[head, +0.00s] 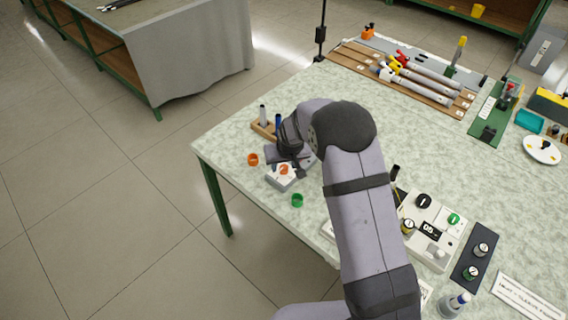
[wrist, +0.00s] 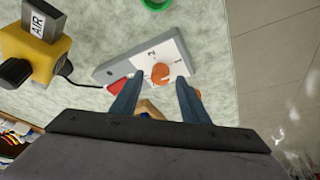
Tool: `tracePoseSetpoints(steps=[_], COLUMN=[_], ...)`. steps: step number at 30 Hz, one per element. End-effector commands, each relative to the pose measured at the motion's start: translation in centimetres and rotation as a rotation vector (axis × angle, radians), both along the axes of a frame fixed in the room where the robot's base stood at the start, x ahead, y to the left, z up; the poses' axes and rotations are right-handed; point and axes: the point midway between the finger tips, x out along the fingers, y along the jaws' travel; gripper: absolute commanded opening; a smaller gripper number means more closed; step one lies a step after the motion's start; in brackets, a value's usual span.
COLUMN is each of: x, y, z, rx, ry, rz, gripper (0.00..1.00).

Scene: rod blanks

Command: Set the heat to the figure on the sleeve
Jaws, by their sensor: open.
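A small grey and white box (head: 281,177) with an orange knob (head: 284,169) sits near the table's left edge. In the wrist view the box (wrist: 112,72) has a few printed figures around the orange knob (wrist: 161,74); I read a 1 and a 2. A red part (wrist: 118,86) shows at its side. My gripper (wrist: 159,81) is open, its two blue-grey fingers either side of the knob in the picture; I cannot tell whether they touch it. In the head view my arm partly hides the gripper. I cannot make out a sleeve with a readable figure.
An orange ring (head: 253,159) and green ring (head: 297,200) lie beside the box. A wooden block (head: 264,130) holds upright rods behind it. A yellow block marked AIR (wrist: 38,42) shows in the wrist view. A control panel (head: 428,226) and rod rack (head: 405,80) stand rightward.

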Motion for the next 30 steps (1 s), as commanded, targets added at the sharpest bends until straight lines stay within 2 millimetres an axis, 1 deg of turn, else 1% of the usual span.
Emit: tracePoseSetpoints(steps=[5,12,13,14,15,18,30], x=[0.22,0.26,0.26,0.25,0.25,0.25,0.24], y=[0.03,0.03,0.03,0.03,0.04,0.04,0.02], z=[-0.60,-0.65,-0.65,-0.64,-0.64,-0.63,-0.70], rx=[0.000,0.000,0.000,0.000,0.000,0.000,0.001], ry=[0.000,-0.001,-0.001,-0.001,-0.001,-0.001,0.000], rz=[0.000,0.000,0.000,0.000,0.000,0.000,0.033], gripper=[0.41,0.41,0.39,0.32,0.22,0.00,0.00])
